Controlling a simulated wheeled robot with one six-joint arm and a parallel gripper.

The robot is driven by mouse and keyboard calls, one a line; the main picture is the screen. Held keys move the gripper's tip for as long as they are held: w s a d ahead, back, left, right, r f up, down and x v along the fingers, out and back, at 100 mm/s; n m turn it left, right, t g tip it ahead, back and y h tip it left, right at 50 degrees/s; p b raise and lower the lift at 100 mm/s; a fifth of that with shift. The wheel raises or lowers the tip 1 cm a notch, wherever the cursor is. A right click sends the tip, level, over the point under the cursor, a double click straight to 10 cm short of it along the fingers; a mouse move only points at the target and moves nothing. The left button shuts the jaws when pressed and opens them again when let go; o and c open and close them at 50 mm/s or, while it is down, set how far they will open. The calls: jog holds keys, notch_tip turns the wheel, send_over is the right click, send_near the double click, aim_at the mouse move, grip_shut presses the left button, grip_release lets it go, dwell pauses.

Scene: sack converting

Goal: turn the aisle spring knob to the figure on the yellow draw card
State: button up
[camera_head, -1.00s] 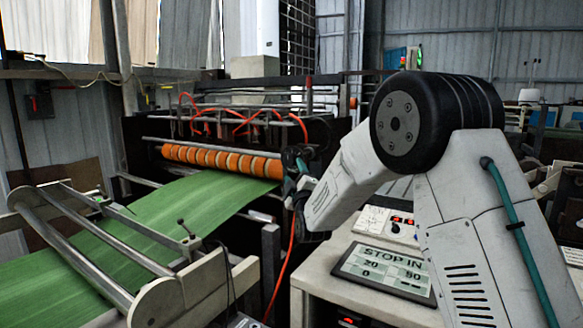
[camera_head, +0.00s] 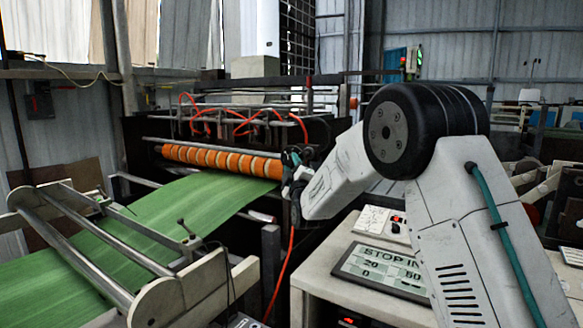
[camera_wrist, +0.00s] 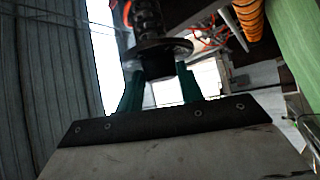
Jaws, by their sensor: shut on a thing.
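In the wrist view my gripper (camera_wrist: 160,82) has its two teal fingers on either side of a dark round knob (camera_wrist: 157,57). The knob sits at the end of a coiled dark spring (camera_wrist: 148,18). In the head view my gripper (camera_head: 293,160) is at the right end of the orange-ringed roller, and my wrist hides most of the knob. I cannot read any figures on the knob. I see no yellow draw card in either view.
The orange roller (camera_head: 220,160) and green sheet (camera_head: 150,218) lie left of my gripper. A red hose (camera_head: 285,270) hangs below it.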

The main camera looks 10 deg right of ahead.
jog(key=shift+f+m, duration=0.15)
jog(key=shift+m, duration=0.15)
jog(key=m+t+h, duration=0.1)
jog(key=m, duration=0.1)
jog(key=m+t+h, duration=0.1)
jog(key=m+h, duration=0.3)
jog(key=shift+w+a+f+t, duration=0.25)
jog(key=shift+a+f+t, duration=0.1)
jog(key=shift+t, duration=0.05)
jog(key=shift+w+a+f+m+g+h, duration=0.15)
jog(key=shift+m+g+h, duration=0.35)
jog(key=shift+m+h, duration=2.15)
jog(key=shift+w+a+r+m+g+h, duration=0.15)
jog(key=shift+m+g+h, duration=0.35)
jog(key=shift+m+h, duration=2.15)
jog(key=shift+f+m, duration=0.1)
jog(key=shift+m, duration=0.2)
jog(key=o, duration=1)
jog(key=v, duration=0.7)
jog(key=shift+s+a+f, duration=0.15)
jog(key=shift+s+f, duration=0.05)
jog(key=shift+f, duration=0.1)
